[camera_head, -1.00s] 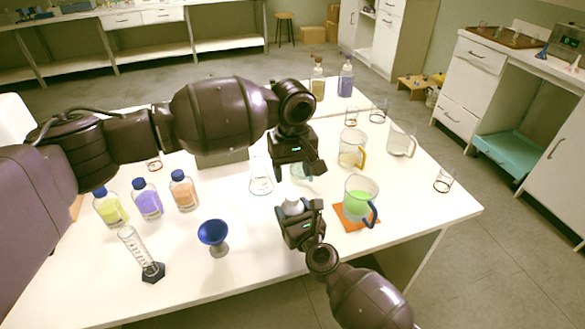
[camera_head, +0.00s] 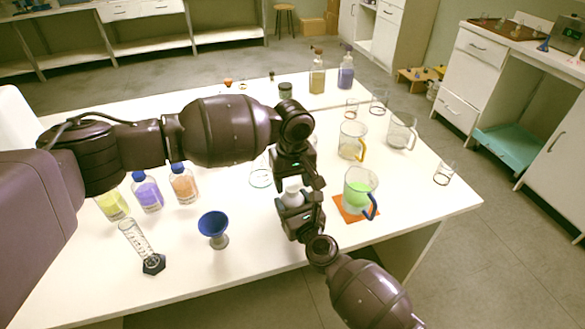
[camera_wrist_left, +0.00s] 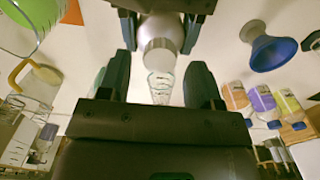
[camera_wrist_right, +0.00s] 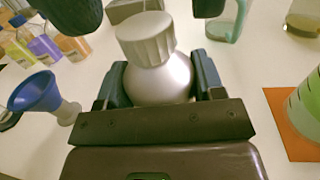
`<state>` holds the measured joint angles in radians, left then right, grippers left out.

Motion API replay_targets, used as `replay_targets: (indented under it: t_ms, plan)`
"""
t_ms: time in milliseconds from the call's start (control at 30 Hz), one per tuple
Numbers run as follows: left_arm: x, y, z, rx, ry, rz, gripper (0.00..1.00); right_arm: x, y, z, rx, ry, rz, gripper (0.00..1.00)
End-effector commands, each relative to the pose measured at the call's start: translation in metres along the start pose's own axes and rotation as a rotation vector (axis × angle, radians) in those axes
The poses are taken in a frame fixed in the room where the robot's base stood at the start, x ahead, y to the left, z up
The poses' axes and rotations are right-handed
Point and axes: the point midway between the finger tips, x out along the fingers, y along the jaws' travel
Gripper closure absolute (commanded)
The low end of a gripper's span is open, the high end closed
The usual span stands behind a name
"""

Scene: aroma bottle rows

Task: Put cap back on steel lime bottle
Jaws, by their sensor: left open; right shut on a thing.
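The steel bottle (camera_head: 292,199) stands roughly upright in my right gripper (camera_head: 300,212). The right wrist view shows its round silver body (camera_wrist_right: 158,84) between the fingers. A pale ridged cap (camera_wrist_right: 146,38) sits on the bottle's neck; I cannot tell how tight it is. My left gripper (camera_head: 308,184) is just above and behind the bottle, open and empty. In the left wrist view the cap (camera_wrist_left: 158,58) lies just beyond and between the open fingers, not gripped.
A beaker of green liquid (camera_head: 358,187) stands on an orange mat (camera_head: 345,213) right of the grippers. A blue funnel (camera_head: 213,224), a graduated cylinder (camera_head: 138,240) and coloured bottles (camera_head: 184,187) stand left. Clear glassware (camera_head: 402,132) stands at back right. The near right table is bare.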

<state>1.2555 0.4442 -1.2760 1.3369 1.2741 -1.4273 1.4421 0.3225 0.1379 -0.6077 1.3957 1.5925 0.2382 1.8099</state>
Motion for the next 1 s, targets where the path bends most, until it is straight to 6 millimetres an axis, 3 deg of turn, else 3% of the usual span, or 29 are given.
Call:
replay_targets:
  t_ms: [200, 567, 900, 1000]
  plan:
    - [0.017, 0.0, 0.0, 0.0, 0.0, 0.0, 0.41, 0.0, 0.0, 0.0, 0.0, 0.0, 0.0, 1.0]
    - [0.02, 0.0, 0.0, 0.0, 0.001, 0.0, 0.41, 0.0, 0.0, 0.0, 0.0, 0.0, 0.0, 1.0]
    - [0.019, 0.0, 0.0, 0.0, 0.001, 0.0, 0.91, 0.0, 0.0, 0.0, 0.0, 0.0, 0.0, 1.0]
    - [0.019, 0.0, 0.0, 0.004, 0.001, 0.0, 0.92, 0.0, 0.0, 0.0, 0.0, 0.0, 0.0, 1.0]
